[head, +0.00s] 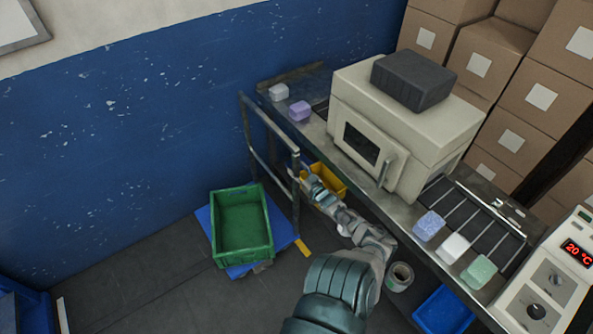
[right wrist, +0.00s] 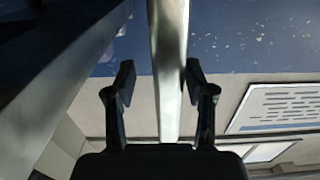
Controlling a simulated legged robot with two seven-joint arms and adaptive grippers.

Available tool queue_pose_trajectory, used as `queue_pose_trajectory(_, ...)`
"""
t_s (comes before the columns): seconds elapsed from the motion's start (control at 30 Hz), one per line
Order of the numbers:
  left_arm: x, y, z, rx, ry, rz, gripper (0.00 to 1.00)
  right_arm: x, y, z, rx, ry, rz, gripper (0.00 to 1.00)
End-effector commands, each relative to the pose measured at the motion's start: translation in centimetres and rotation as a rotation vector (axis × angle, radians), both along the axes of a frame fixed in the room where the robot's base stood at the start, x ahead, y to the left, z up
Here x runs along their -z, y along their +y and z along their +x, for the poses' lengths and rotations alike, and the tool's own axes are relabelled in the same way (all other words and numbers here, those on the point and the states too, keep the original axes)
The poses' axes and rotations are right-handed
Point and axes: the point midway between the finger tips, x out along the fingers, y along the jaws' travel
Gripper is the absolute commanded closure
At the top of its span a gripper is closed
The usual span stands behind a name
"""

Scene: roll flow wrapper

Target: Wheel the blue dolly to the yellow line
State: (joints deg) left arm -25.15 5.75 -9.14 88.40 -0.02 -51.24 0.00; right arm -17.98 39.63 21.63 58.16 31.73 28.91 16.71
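The blue dolly (head: 208,226) stands on the floor by the blue wall, with a green crate (head: 243,222) on its deck. Its grey metal push handle (head: 268,122) rises on the right side. A short piece of yellow line (head: 303,247) shows on the floor just right of the dolly. My right gripper (head: 305,172) is at the handle's near post. In the right wrist view a metal bar (right wrist: 168,70) runs between the fingers of my right gripper (right wrist: 158,82); the fingers are apart, with a clear gap on the left. My left gripper is not in view.
A bench (head: 400,225) with a cream wrapper machine (head: 405,120) stands to the right. Under it are a yellow bin (head: 328,183), a roll (head: 400,275) and a blue bin (head: 443,310). Cartons (head: 490,60) are stacked behind.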

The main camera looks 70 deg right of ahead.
Motion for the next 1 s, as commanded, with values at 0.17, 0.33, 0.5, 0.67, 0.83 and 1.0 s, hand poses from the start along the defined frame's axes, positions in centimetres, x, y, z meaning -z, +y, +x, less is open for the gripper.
queue_pose_trajectory(0.17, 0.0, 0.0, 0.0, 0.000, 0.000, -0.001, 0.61, -0.3, 0.1, 0.2, -0.003, -0.004, -0.003, 0.46)
queue_pose_trajectory(0.33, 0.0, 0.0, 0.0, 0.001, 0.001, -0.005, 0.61, -0.2, 0.9, -0.9, -0.004, -0.003, -0.002, 0.46)
queue_pose_trajectory(0.5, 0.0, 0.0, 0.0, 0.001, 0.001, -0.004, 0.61, -0.1, 2.6, -4.0, -0.002, -0.002, 0.000, 0.46)
queue_pose_trajectory(0.67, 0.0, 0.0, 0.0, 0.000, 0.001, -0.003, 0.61, 0.1, 4.3, -7.0, -0.001, -0.002, 0.003, 0.46)
queue_pose_trajectory(0.83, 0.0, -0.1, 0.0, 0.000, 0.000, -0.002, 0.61, 0.2, 5.5, -9.3, -0.002, -0.002, 0.003, 0.46)
queue_pose_trajectory(1.0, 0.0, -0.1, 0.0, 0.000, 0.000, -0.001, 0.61, 0.2, 5.9, -10.1, -0.001, -0.003, 0.003, 0.46)
